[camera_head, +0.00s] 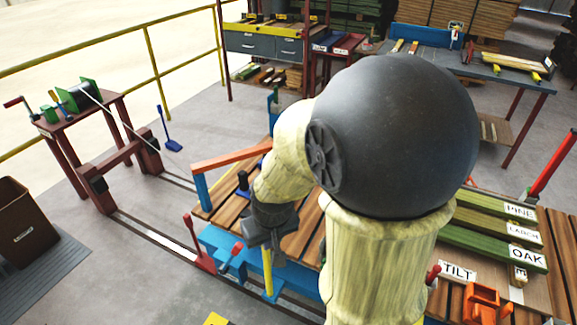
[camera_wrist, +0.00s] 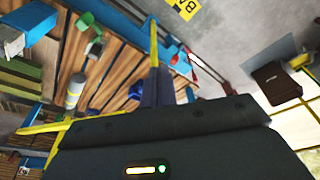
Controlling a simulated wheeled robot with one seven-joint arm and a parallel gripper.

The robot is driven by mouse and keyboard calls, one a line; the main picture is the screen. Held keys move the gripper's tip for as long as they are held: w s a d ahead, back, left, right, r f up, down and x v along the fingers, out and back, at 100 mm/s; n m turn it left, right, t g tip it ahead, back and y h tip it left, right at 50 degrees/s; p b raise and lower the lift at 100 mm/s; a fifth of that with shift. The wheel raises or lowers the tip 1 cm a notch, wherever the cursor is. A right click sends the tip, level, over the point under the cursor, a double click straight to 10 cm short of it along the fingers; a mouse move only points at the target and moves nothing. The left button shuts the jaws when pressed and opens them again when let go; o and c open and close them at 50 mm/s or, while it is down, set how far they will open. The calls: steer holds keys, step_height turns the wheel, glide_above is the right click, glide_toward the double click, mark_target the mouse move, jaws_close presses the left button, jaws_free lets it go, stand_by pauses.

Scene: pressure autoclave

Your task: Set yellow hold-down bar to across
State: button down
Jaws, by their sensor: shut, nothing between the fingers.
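A narrow yellow bar (camera_head: 267,271), which looks like the hold-down bar, stands upright on a blue foot at the front edge of the slatted deck (camera_head: 300,240). In the wrist view the yellow bar (camera_wrist: 153,42) runs up the picture from just beyond my fingertips. My gripper (camera_head: 266,243) points down, just above or in front of the bar's upper end. In the wrist view my gripper (camera_wrist: 154,72) has its dark fingers together, with nothing held. Whether the fingers touch the bar cannot be told. My arm hides much of the deck.
A red lever (camera_head: 197,247) and a red-tipped blue handle (camera_head: 231,258) stand left of the bar. An orange beam (camera_head: 230,157) on a blue post is behind. Green boards (camera_head: 493,243) lie right, near a TILT label (camera_head: 457,271). A brown bin (camera_head: 22,232) stands far left; floor between is mostly clear.

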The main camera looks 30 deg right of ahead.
steer(key=w+d+r+p, duration=0.15)
steer(key=w+d, duration=0.35)
steer(key=w, duration=0.6)
steer(key=w+d+r+p, duration=0.1)
steer(key=w+d+p, duration=0.25)
steer(key=w, duration=0.75)
steer(key=w+d+f+t+p, duration=0.1)
steer(key=w+d+f+p, duration=0.1)
steer(key=w+d, duration=0.9)
steer(key=shift+w+d+f, duration=0.4)
steer(key=shift+d+f, duration=0.25)
steer(key=shift+f, duration=0.25)
steer(key=p+x, duration=0.4)
steer(key=x, duration=0.6)
steer(key=s+p, duration=0.2)
steer(key=s, duration=0.2)
steer(key=shift+s, duration=0.2)
